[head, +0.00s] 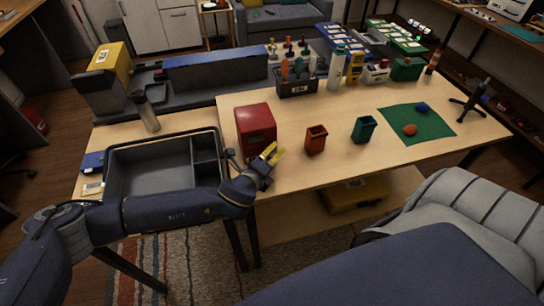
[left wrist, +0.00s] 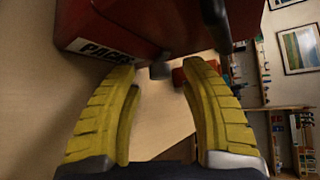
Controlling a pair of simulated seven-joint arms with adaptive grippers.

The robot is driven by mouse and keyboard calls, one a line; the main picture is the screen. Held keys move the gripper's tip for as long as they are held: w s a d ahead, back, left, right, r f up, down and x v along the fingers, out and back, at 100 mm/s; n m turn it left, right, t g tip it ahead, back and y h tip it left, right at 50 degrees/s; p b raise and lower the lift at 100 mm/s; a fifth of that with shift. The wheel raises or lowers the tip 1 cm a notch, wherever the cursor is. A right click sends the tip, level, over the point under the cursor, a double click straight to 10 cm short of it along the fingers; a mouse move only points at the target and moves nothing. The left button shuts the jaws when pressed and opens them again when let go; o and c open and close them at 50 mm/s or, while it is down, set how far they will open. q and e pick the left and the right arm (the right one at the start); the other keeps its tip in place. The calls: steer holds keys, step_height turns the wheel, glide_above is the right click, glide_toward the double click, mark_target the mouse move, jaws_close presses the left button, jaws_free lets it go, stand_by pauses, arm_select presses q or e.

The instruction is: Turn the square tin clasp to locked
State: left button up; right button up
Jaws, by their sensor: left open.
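The square tin is most likely the red box (head: 255,130) on the table, left of the small bins; it also fills the top of the left wrist view (left wrist: 120,25), with a white label. A dark bar (left wrist: 217,25) hangs at the tin's right side in the left wrist view, and a small grey piece (left wrist: 160,71) shows below it. I cannot tell which is the clasp or how it is turned. My left gripper (head: 272,153) is open and empty, close to the tin's front right corner. Its yellow fingers (left wrist: 170,95) are spread below the tin in the left wrist view. My right gripper is out of view.
A red bin (head: 316,139) and a green bin (head: 363,129) stand right of the tin. A grey tray (head: 150,180) lies to the left. A green mat (head: 435,128) holds an orange and a blue lump. The front table between bins and mat is clear.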

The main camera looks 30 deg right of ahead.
arm_select(q)
jaws_close()
steer(key=shift+s, duration=0.2)
stand_by(1.3)
steer(key=c, duration=0.8)
jaws_free()
steer(key=shift+c, duration=0.2)
steer(key=o, duration=0.9)
steer(key=shift+w, duration=0.15)
steer(key=shift+a, duration=0.15)
steer(key=v, duration=1.1)
steer(key=shift+s+a+r, duration=0.2)
steer(key=shift+s+a, duration=0.05)
steer(key=shift+a, duration=0.05)
